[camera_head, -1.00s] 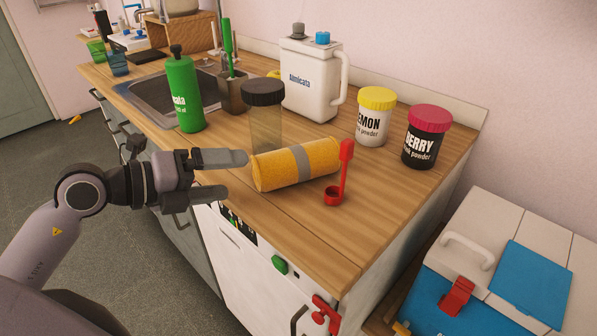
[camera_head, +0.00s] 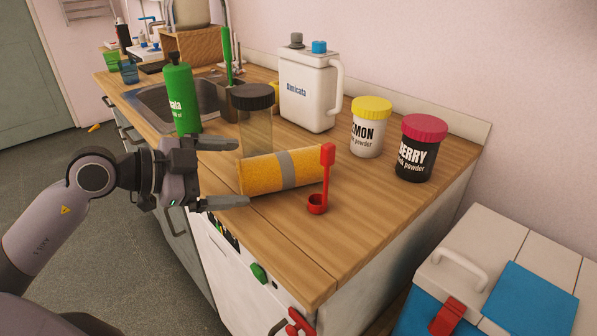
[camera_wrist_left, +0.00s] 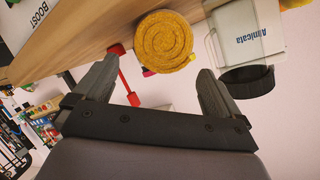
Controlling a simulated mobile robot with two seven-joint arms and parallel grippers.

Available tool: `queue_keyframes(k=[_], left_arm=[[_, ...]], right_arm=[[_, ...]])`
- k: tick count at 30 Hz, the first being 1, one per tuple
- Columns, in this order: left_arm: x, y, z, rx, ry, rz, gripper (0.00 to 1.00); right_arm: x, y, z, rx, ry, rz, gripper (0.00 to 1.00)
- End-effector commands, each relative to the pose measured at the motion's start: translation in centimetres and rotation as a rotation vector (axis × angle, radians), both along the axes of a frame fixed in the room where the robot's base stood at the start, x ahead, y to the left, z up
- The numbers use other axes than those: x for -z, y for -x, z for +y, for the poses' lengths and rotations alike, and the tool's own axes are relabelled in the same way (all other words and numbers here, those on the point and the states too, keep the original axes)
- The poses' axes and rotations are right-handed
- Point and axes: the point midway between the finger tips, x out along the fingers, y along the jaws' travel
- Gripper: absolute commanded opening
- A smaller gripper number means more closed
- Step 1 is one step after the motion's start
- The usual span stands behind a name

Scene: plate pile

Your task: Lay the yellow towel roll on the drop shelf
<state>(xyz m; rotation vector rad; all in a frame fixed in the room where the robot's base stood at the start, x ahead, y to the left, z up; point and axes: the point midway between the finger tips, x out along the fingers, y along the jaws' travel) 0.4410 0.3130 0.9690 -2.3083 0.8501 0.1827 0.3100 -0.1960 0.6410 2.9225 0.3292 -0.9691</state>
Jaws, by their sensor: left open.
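The yellow towel roll (camera_head: 262,172), with a grey band around its middle, lies on its side on the wooden counter (camera_head: 300,245). My left gripper (camera_head: 243,172) is open at the roll's left end, with one finger on the far side and one on the near side. In the left wrist view the roll's spiral end (camera_wrist_left: 160,42) faces me in the gap between the open fingers (camera_wrist_left: 160,68); I cannot tell whether they touch it. I cannot make out a drop shelf. My right gripper is not in view.
A red scoop (camera_head: 318,204) stands by the roll's right end. A dark-lidded clear jar (camera_head: 255,130) stands close behind it. A green bottle (camera_head: 181,98), white jug (camera_head: 306,92) and two powder jars (camera_head: 370,135) stand farther back. The counter's front right is clear.

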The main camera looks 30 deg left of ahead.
Motion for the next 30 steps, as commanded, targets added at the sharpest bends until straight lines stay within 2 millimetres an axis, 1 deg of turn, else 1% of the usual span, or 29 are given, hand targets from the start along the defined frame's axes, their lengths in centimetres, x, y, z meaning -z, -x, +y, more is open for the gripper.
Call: queue_keyframes(k=[6, 19, 30], left_arm=[[0.1, -0.3, 0.1, -0.036, 0.077, 0.055, 0.98], [0.7, -2.1, -1.1, -0.038, 0.079, 0.056, 0.98], [1.8, -5.2, -3.2, -0.038, 0.08, 0.055, 0.98]], right_arm=[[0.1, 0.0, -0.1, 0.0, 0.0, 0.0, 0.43], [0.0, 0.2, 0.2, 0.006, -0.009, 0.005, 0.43], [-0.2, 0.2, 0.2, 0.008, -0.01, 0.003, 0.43]])
